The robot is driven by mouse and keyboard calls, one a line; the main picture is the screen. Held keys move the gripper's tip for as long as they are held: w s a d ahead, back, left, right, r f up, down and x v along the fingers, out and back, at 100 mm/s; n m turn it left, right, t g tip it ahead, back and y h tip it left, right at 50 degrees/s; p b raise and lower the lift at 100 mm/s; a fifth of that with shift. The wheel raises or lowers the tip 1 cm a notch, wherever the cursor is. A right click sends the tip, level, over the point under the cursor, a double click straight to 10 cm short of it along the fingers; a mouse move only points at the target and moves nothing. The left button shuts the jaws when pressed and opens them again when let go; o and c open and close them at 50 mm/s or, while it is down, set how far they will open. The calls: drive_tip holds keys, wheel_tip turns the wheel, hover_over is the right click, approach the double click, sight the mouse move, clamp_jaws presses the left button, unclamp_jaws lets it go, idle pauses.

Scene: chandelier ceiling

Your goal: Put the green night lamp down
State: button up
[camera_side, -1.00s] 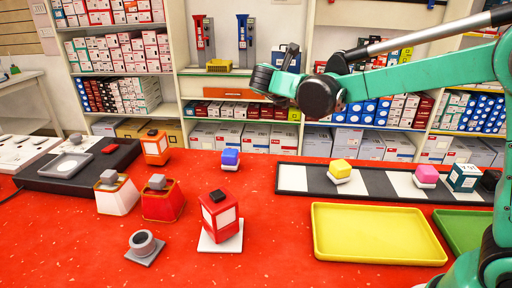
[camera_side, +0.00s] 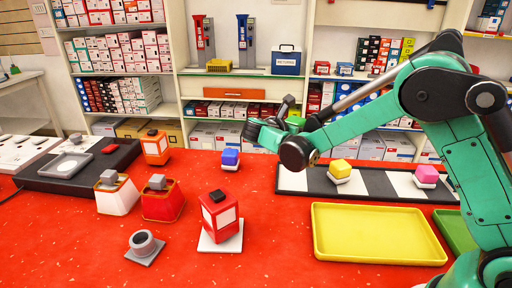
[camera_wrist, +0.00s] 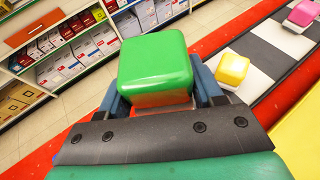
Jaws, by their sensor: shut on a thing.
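The green night lamp (camera_wrist: 155,62) fills the middle of the wrist view, a rounded green block with an orange-brown lower part. My gripper (camera_side: 272,130) is shut on it, with blue fingers at either side of the lamp in the wrist view. In the side view only a small patch of green (camera_side: 296,121) shows behind the dark wrist parts. The lamp is held up in the air beyond the red table (camera_side: 270,255). The lamp's underside is hidden.
A yellow tray (camera_side: 375,250) lies at front right, with a green tray (camera_side: 455,228) beside it. Yellow (camera_side: 341,170), pink (camera_side: 427,174) and blue (camera_side: 230,158) lamps stand on or near the striped strip (camera_side: 370,184). A red lantern (camera_side: 221,214) stands mid-table. Shelves line the back.

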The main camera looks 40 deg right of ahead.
sight(290, 179)
wheel_tip(290, 179, down, 11)
drive_tip(key=shift+f, duration=0.2)
idle(0.4)
drive_tip(key=shift+f, duration=0.15)
drive_tip(key=o, duration=1.3)
